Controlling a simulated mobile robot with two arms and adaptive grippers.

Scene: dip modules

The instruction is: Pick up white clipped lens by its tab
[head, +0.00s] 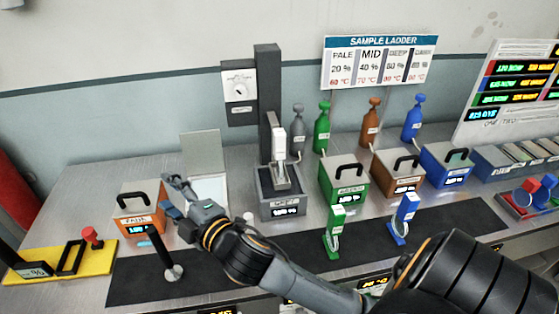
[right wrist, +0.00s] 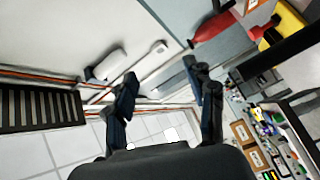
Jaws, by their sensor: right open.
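A white clipped piece, which looks like the white clipped lens (head: 279,140), is upright at the dark column, over a grey open vessel (head: 283,205). Its lower part hangs at the vessel's mouth; its tab is too small to make out. My right gripper (head: 174,196) is open and empty, to the left of the lens and well apart from it, above the bench near the orange box. In the right wrist view its two fingers (right wrist: 165,92) are spread with nothing between them. The lens does not show in that view. My left gripper is not in view.
A green clipped piece (head: 335,232) and a blue one (head: 404,218) stand on the dark mat (head: 130,284). Green (head: 344,181), brown (head: 397,174) and blue (head: 446,168) boxes stand behind. An orange box (head: 138,212) and a black post (head: 163,256) are near my gripper.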

